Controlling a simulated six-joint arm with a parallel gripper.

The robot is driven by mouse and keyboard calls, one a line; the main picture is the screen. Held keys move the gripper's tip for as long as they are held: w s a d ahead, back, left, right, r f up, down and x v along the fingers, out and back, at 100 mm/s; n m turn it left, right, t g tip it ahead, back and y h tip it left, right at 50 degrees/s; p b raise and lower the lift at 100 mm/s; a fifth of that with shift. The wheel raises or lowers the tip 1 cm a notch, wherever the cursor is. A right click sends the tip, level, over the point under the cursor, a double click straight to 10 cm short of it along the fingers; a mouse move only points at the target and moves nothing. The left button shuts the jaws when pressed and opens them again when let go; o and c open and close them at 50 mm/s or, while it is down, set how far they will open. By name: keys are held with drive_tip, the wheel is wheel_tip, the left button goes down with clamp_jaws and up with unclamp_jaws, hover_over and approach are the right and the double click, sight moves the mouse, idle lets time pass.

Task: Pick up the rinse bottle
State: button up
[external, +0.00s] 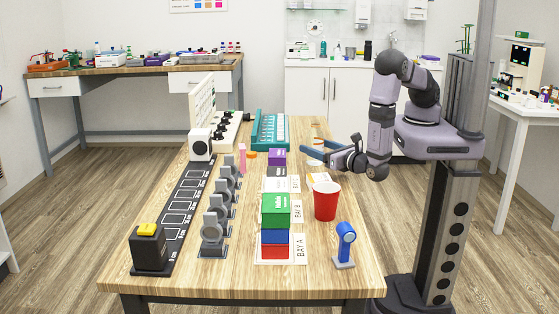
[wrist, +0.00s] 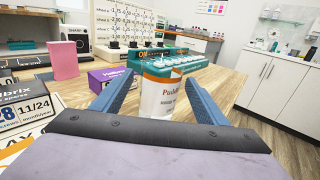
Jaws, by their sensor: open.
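A white container (wrist: 160,98) with an orange band and the letters "Pudd" stands upright between my gripper's fingers in the wrist view; its lower part is hidden behind my gripper body. The rest of its label cannot be read, so I cannot tell for sure that it is the rinse bottle. My gripper (wrist: 160,92) is open, with one blue finger on each side of it and a gap showing at least on the right. In the external view my gripper (external: 316,149) is at the table's right side, pointing left, and I cannot make out the container clearly there.
A red cup (external: 326,201) stands near my gripper on the near side. Stacked boxes (external: 276,211), a purple box (external: 277,156) and a blue device (external: 345,246) share the table (external: 340,277).

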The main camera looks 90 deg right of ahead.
drive_tip(key=shift+w+d, duration=0.35)
drive_tip(key=shift+d, duration=0.1)
drive_tip(key=shift+c, duration=0.7)
drive_tip(key=c, duration=1.1)
drive_tip(key=shift+r, duration=0.25)
wheel_tip(320, 180, up, 9)
drive_tip(key=shift+r, duration=0.2)
